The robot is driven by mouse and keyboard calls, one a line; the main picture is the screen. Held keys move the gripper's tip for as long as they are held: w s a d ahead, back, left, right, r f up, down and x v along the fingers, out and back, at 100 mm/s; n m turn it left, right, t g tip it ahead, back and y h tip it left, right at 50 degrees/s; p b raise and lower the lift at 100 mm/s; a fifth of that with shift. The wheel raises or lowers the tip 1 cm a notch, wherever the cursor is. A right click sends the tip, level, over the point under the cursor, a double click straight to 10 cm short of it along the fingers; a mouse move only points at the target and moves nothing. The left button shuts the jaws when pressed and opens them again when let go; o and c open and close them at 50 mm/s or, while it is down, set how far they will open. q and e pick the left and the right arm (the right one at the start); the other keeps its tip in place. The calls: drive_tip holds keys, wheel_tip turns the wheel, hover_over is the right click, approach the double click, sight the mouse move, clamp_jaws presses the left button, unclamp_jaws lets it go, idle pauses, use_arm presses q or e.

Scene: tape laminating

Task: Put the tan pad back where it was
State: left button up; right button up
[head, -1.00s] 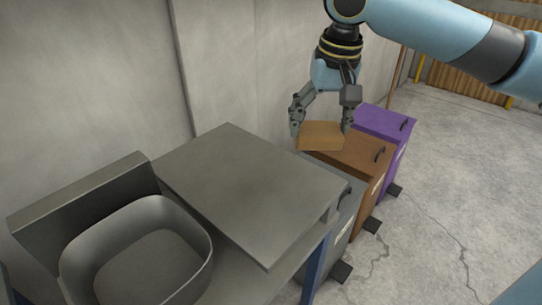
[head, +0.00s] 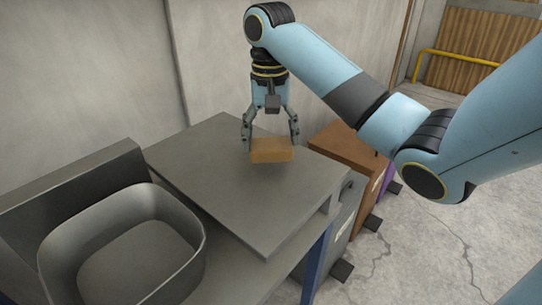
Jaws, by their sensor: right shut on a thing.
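The tan pad (head: 271,151) is a small block held between the fingers of my right gripper (head: 271,140). The gripper points down and is shut on the pad. The pad is over the right back part of the grey raised board (head: 225,190); it looks a little above the surface, with a faint shadow beneath. My left gripper does not show in the head view.
A grey open basin (head: 130,265) stands at the lower left, beside the board. Bins stand beyond the board's right side: a grey one (head: 347,215), a brown one (head: 345,147) and a purple one (head: 388,178). The board's top is otherwise bare.

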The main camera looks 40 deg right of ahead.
sight(271, 143)
wheel_tip(271, 143, down, 4)
drive_tip(key=shift+r+b, duration=0.1)
drive_tip(key=shift+b, duration=0.8)
drive_tip(key=o, duration=1)
drive_tip(key=shift+r, duration=0.3)
wheel_tip(271, 143, up, 12)
drive_tip(key=p, duration=1)
drive_tip(key=shift+f, duration=0.2)
